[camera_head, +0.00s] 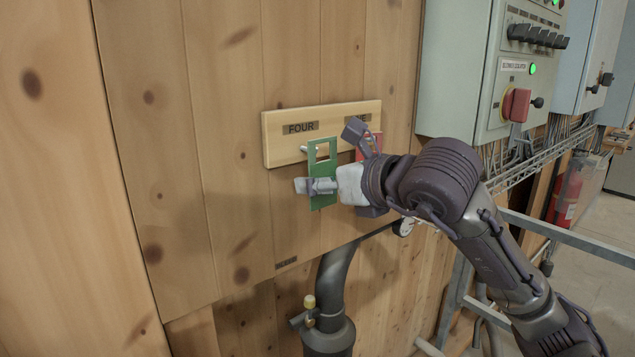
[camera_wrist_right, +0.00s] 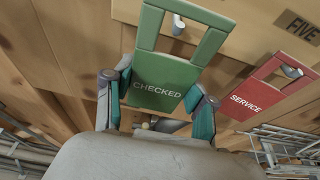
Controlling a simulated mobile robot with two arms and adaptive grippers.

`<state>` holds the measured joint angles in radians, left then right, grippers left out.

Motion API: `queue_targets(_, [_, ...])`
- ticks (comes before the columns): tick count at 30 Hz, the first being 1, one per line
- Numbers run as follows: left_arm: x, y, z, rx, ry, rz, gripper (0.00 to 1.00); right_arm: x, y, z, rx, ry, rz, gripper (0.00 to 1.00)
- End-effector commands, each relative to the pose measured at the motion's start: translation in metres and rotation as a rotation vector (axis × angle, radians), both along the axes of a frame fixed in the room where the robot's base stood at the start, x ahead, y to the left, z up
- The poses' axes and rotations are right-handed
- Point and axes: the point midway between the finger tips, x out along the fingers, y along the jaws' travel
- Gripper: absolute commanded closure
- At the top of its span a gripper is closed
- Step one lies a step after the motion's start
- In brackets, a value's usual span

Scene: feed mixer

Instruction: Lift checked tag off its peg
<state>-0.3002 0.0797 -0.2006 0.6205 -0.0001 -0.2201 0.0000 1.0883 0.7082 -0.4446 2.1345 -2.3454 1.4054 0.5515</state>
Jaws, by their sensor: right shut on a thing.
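The green checked tag (camera_head: 321,193) is upright in front of the pale peg board (camera_head: 275,147), under the label FOUR. My right gripper (camera_head: 318,186) is shut on the tag's lower part. In the right wrist view, the fingers of my right gripper (camera_wrist_right: 160,90) are at the two side edges of the tag (camera_wrist_right: 160,72), which reads CHECKED. A metal peg (camera_head: 308,149) shows by the tag's upper window. In the wrist view the peg (camera_wrist_right: 177,25) shows inside that window, below the top bar; whether it touches is unclear. My left gripper is not in view.
A red SERVICE tag (camera_wrist_right: 262,88) hangs on a peg to the right, under the label FIVE; my right gripper partly hides it in the head view. A grey control cabinet (camera_head: 455,75) stands to the right. A dark pipe (camera_head: 333,280) is below. Bare wood wall lies left.

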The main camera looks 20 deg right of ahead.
Motion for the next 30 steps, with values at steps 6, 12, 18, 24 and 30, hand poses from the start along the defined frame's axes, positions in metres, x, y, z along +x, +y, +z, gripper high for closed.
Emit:
queue_targets(6, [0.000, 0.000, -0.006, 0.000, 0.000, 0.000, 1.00, -0.011, -0.004, -0.001, -0.001, -0.001, -0.002, 0.77])
queue_targets(12, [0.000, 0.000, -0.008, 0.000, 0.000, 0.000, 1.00, -0.016, -0.006, 0.000, 0.000, -0.001, -0.001, 0.77])
queue_targets(18, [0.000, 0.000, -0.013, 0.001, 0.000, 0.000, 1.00, -0.023, -0.009, -0.001, -0.001, -0.002, -0.002, 0.77])
queue_targets(24, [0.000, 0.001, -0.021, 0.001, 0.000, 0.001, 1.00, -0.039, -0.014, -0.002, -0.002, -0.002, -0.001, 0.77])
queue_targets(30, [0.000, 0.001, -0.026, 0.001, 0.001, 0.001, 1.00, -0.052, -0.019, -0.001, -0.001, -0.001, -0.001, 0.77])
